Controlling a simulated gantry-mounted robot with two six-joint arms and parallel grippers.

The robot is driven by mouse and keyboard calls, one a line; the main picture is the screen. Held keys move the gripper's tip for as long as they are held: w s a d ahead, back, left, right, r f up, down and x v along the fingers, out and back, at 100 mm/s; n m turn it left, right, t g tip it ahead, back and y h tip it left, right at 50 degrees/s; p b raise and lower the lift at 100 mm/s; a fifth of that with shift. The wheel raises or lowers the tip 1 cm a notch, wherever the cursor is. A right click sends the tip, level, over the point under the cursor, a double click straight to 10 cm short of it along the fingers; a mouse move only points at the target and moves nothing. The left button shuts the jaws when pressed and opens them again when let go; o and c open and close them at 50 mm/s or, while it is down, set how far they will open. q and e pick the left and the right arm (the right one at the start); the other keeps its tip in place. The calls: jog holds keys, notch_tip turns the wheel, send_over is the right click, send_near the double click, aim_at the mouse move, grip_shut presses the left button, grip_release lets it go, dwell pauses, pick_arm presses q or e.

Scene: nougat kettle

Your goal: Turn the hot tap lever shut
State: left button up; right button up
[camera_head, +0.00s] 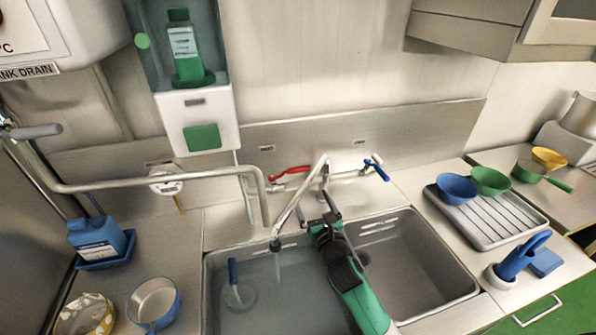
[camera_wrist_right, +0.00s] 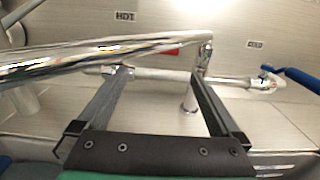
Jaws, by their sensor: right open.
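The red hot tap lever (camera_head: 290,172) sits on the wall tap, left of the swivel spout (camera_head: 300,200). In the wrist view only a bit of red (camera_wrist_right: 172,52) shows behind the chrome spout (camera_wrist_right: 100,52), below the HOT label (camera_wrist_right: 125,15). The blue cold lever (camera_head: 376,169) is at the tap's right end and also shows in the wrist view (camera_wrist_right: 298,78). My right gripper (camera_head: 325,207) is open, in front of the tap and close to the spout, with nothing seen gripped. A stream (camera_head: 279,268) falls from the spout into the left basin.
The left basin (camera_head: 207,285) holds water and a blue-handled tool (camera_head: 233,272). The right basin (camera_head: 425,255) looks empty. A chrome pipe (camera_head: 150,183) runs across at left. A drying rack (camera_head: 500,228) with bowls stands at right.

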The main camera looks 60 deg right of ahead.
aim_at(289, 173)
jog(key=b+x, duration=0.1)
jog(key=x, duration=0.2)
jog(key=b+x, duration=0.1)
jog(key=x, duration=0.2)
jog(key=b+x, duration=0.2)
jog(key=x, duration=0.2)
jog(key=shift+f, duration=0.3)
jog(key=shift+w+d+r, duration=0.15)
jog(key=shift+w+d, duration=0.15)
grip_shut()
